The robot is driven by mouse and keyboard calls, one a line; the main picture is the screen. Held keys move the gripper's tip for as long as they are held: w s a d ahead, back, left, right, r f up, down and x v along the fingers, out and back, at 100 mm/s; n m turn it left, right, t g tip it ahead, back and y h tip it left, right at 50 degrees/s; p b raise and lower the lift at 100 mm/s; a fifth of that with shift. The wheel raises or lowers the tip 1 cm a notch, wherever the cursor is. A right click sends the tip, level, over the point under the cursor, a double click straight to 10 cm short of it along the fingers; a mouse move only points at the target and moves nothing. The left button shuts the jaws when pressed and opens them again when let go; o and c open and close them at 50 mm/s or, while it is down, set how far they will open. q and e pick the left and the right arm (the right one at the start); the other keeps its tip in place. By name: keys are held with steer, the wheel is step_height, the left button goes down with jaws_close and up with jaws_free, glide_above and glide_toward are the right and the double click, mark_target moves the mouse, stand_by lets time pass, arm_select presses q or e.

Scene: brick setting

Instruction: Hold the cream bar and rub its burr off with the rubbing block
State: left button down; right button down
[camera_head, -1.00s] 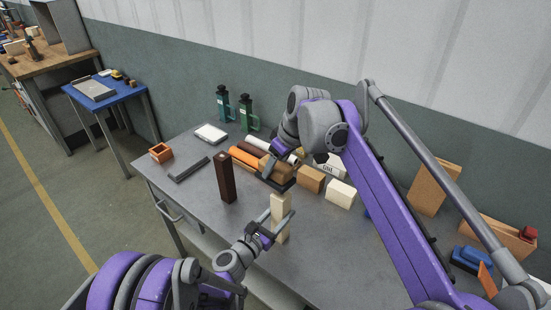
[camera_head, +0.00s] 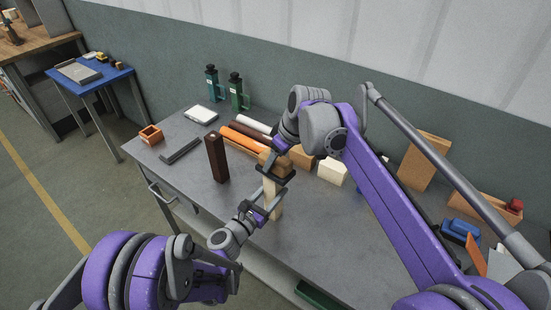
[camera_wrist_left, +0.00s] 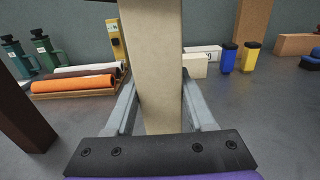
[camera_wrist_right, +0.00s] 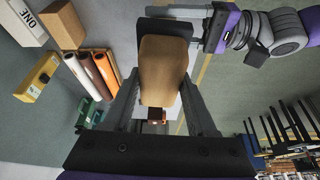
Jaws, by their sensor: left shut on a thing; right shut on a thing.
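A cream bar (camera_head: 272,204) stands upright near the front of the grey workbench. My left gripper (camera_head: 262,204) is shut on it from the left. In the left wrist view the bar (camera_wrist_left: 153,75) rises between both fingers, its top out of frame. My right gripper (camera_head: 275,160) is shut on the wooden rubbing block (camera_wrist_right: 163,70), which has a dark pad (camera_wrist_right: 165,27) on one side. In the head view the pad is at the bar's upper end. I cannot tell whether they touch. The burr cannot be made out.
A dark brown upright bar (camera_head: 216,160) stands left of the cream bar. A small orange box (camera_head: 151,134) and a dark flat strip (camera_head: 180,150) lie left. The bench front is mostly clear.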

steer(key=shift+w+a, duration=0.75)
steer(key=shift+a, duration=0.35)
steer(key=shift+w+r, duration=0.1)
steer(key=shift+r, duration=3.95)
steer(key=shift+f, duration=0.1)
